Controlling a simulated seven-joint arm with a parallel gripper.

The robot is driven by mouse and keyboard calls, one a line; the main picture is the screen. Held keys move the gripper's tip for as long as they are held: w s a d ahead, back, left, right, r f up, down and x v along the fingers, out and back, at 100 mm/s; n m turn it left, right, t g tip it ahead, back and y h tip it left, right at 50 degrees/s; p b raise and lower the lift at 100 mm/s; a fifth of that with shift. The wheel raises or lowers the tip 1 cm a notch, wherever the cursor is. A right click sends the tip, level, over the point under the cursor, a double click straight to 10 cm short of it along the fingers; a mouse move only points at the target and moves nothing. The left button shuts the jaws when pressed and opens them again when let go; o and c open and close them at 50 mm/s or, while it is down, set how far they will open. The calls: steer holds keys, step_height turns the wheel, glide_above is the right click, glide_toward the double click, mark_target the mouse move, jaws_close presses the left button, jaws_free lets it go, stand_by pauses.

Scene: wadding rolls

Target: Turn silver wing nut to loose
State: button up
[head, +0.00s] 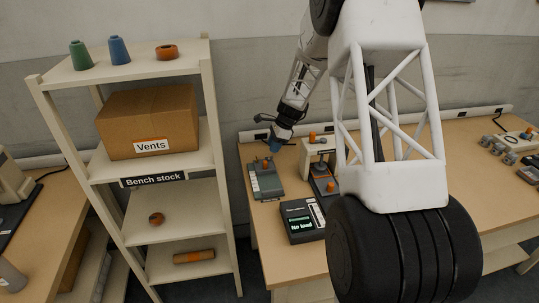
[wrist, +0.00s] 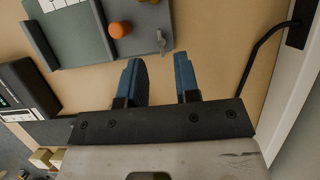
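The silver wing nut (wrist: 161,42) shows in the wrist view near the edge of a grey-green fixture (wrist: 75,36). It looks small and metallic, with its long side running up and down the picture. My gripper (wrist: 159,70) is open, its two blue fingers apart with nothing between them. The wing nut lies just beyond the gap between the fingertips, apart from both. In the head view my gripper (head: 276,146) is over the back of the fixture (head: 266,182) on the bench. The wing nut cannot be made out there.
An orange knob (wrist: 119,29) stands on the fixture beside the wing nut. A dark box with a "No load" display (head: 302,222) sits in front, and another orange-knobbed device (head: 325,185) to the right. A shelf rack (head: 225,200) stands left of the bench.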

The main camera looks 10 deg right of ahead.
steer(key=shift+x, duration=2.35)
steer(key=shift+c, duration=0.4)
jaws_close()
